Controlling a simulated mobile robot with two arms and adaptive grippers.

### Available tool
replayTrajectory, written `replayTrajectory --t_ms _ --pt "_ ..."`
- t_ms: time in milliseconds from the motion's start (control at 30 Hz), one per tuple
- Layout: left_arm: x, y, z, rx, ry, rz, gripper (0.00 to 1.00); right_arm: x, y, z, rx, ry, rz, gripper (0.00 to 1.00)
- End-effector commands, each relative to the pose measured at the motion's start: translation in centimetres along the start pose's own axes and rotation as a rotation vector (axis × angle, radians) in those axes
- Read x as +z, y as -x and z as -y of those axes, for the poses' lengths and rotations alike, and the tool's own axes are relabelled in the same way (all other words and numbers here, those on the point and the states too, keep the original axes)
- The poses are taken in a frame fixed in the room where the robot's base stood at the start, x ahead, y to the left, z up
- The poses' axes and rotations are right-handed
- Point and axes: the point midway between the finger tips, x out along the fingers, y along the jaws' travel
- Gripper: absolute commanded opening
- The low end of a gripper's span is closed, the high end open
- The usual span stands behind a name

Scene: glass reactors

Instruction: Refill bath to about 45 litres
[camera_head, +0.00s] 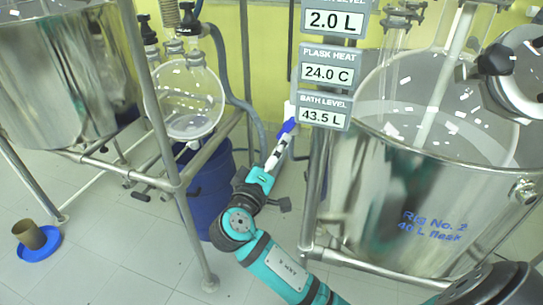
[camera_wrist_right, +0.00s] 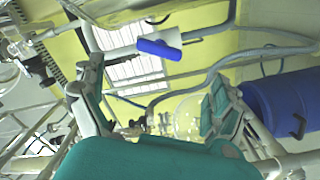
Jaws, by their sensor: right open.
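The bath (camera_head: 375,190) is the large shiny steel vessel at right in the head view, marked "Rig No. 2, 40 L flask". Its bath level display (camera_head: 324,116) reads 43.5 L. A blue valve handle (camera_head: 287,127) sits on a white fitting left of the bath. The handle also shows in the right wrist view (camera_wrist_right: 160,49), ahead of the fingers and apart from them. My right gripper (camera_head: 270,180) is below the handle in the head view. Its spread fingers (camera_wrist_right: 157,74) are empty in the wrist view. My left gripper is out of view.
A blue barrel (camera_head: 208,200) stands behind my right arm. A second steel vessel (camera_head: 60,75) and a round glass flask (camera_head: 188,100) sit on a pipe frame at left. A brown cup (camera_head: 29,234) stands on a blue dish (camera_head: 40,250) on the tiled floor.

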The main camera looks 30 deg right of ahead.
Motion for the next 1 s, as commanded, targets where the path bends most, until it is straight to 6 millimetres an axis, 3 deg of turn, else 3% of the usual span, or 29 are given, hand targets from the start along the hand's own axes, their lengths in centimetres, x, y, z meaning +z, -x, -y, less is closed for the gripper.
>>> replayTrajectory --t_ms 233,367,467,667,800,1000 --pt "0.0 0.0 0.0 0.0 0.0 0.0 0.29 0.0 0.0 0.0 0.0 0.0 0.0 1.0" --pt "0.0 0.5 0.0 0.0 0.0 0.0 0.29 -0.1 0.2 -0.1 -0.001 0.052 0.001 0.83" --pt "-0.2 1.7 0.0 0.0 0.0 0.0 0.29 -0.3 0.9 -0.5 -0.002 0.236 0.002 0.7" --pt "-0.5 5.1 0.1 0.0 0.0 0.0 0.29 -0.5 3.6 -0.9 -0.005 0.877 0.002 0.44" --pt "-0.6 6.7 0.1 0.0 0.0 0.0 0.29 -0.3 5.3 -1.0 -0.003 1.271 0.001 0.44" --pt "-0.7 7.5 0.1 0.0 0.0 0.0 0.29 -0.1 6.4 -0.9 0.0 1.551 0.001 0.44"
